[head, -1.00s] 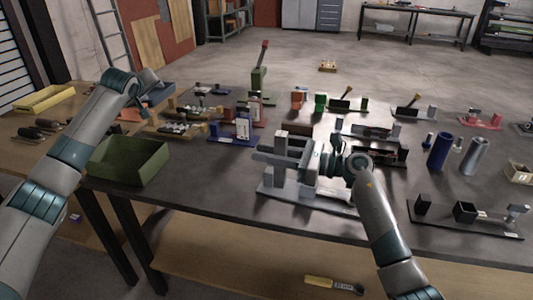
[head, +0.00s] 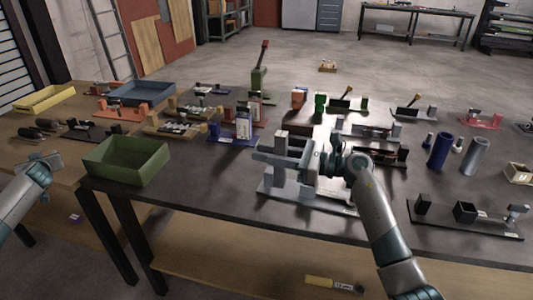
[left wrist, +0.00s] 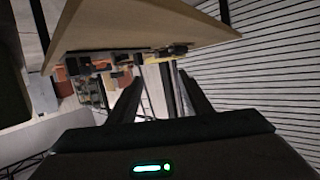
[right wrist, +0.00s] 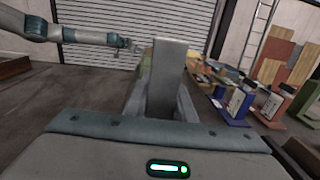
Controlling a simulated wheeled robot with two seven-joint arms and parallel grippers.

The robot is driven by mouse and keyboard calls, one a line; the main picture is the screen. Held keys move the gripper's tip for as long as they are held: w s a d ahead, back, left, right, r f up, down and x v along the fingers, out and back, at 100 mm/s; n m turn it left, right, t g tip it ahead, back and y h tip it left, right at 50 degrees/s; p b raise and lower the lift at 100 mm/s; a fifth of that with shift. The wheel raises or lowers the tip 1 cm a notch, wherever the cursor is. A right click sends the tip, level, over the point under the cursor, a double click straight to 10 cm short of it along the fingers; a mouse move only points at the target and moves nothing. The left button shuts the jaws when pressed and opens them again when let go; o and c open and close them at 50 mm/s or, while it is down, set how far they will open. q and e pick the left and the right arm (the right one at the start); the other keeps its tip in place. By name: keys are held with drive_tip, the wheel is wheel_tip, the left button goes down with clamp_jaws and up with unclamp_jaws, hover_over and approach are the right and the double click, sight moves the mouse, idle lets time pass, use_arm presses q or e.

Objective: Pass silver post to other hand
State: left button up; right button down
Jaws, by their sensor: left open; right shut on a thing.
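The silver post (right wrist: 168,75) stands upright between the fingers of my right gripper (right wrist: 160,105) in the right wrist view. In the head view, the post (head: 281,145) shows as a grey upright bar at the left end of my right gripper (head: 275,155), which points left above the dark table. The post's lower part is hard to tell from the grey parts around it. My left gripper (head: 48,160) is far off at the left edge, beside the wooden table. In the left wrist view, its fingers (left wrist: 160,95) are apart with nothing between them.
A green bin (head: 127,160) stands at the dark table's left end, between my grippers. A grey base plate (head: 310,200) lies below my right gripper. A blue-and-white fixture (head: 235,130) is behind it. Blue (head: 440,150) and grey (head: 474,156) cylinders stand to the right.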

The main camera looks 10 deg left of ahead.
use_arm(q)
drive_tip(key=s+a+f+m, duration=0.35)
drive_tip(key=s+f, duration=0.45)
drive_tip(key=f, duration=0.4)
drive_tip(key=s+d+f+m+g+h, duration=0.1)
drive_tip(key=s+d+f+m+h, duration=0.3)
drive_tip(key=d+f, duration=1.05)
drive_tip(key=s+d+f+m+g+h, duration=0.15)
drive_tip(key=s+d+f, duration=0.35)
drive_tip(key=d+f, duration=0.9)
drive_tip(key=s+d+f+m+h, duration=0.1)
drive_tip(key=s+d+f+h, duration=0.1)
drive_tip(key=s+d+f, duration=0.6)
drive_tip(key=s+d+f+h, duration=0.2)
drive_tip(key=s+d+f, duration=0.25)
drive_tip(key=d, duration=0.65)
drive_tip(key=s+d+f+g+h, duration=0.1)
drive_tip(key=s+d+f, duration=0.1)
drive_tip(key=s+d, duration=0.6)
drive_tip(key=s+d+f+g+h, duration=0.1)
drive_tip(key=s+d+f, duration=0.2)
drive_tip(key=s+d, duration=0.5)
drive_tip(key=d, duration=0.6)
drive_tip(key=shift+s+f+m, duration=0.2)
drive_tip(key=shift+f+m, duration=0.1)
